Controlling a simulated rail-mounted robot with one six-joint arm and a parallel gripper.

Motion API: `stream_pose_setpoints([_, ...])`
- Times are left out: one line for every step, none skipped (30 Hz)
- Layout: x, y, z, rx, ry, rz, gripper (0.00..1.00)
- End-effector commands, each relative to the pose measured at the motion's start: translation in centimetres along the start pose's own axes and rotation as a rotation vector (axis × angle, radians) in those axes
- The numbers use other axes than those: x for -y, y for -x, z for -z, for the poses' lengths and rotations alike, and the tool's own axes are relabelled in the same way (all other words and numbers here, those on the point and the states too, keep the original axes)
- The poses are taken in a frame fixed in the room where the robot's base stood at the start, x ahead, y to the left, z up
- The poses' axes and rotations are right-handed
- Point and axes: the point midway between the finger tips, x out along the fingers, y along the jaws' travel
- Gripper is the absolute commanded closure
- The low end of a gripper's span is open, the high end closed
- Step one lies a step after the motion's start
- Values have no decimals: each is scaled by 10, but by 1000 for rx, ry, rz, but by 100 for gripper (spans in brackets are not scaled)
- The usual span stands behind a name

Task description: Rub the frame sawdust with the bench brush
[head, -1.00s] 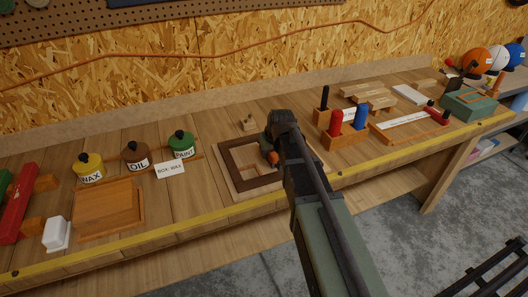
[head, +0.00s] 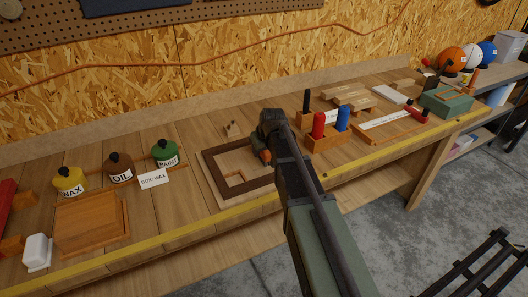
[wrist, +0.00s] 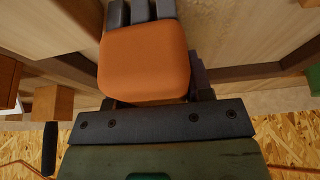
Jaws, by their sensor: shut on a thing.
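My gripper (head: 268,143) is shut on the bench brush (head: 266,156), whose orange body shows just below the jaws. In the wrist view the brush (wrist: 145,65) is a rounded orange block with dark grey tufts at its far end. The dark brown frame (head: 225,191) lies flat on a pale board on the bench, and the brush is over its right part. My arm hides the frame's right side. I cannot make out the sawdust, nor whether the tufts touch the frame.
Wax (head: 70,182), oil (head: 119,170) and paint (head: 165,155) pots stand left, behind a wooden tray (head: 92,223) and a white block (head: 37,252). A holder (head: 325,141) with red and blue handles stands close right of my arm.

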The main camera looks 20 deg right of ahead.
Motion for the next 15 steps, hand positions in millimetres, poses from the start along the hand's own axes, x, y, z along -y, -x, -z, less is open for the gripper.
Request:
stream_pose_setpoints([0, 0, 0, 0, 0, 0, 72])
stream_pose_setpoints([0, 0, 0, 0, 0, 0, 72])
stream_pose_setpoints([1, 0, 0, 0, 0, 0, 72])
stream_pose_setpoints([2, 0, 0, 0, 0, 0, 72])
stream_pose_setpoints([4, 0, 0, 0, 1, 0, 72])
stream_pose_setpoints([7, 0, -1, 0, 1, 0, 72])
stream_pose_setpoints([10, -1, -1, 0, 1, 1, 72])
stream_pose_setpoints([13, -1, -1, 0, 1, 1, 72])
stream_pose_setpoints([18, -1, -1, 0, 2, 1, 72])
stream_pose_setpoints([21, -2, -2, 0, 2, 0, 72])
stream_pose_setpoints([25, -2, -2, 0, 2, 0, 72])
stream_pose_setpoints([29, -2, -2, 0, 2, 0, 72])
stream_pose_setpoints([33, -2, -2, 0, 2, 0, 72])
stream_pose_setpoints([35, -3, -2, 0, 1, 0, 72])
stream_pose_setpoints([38, -3, -2, 0, 1, 1, 72])
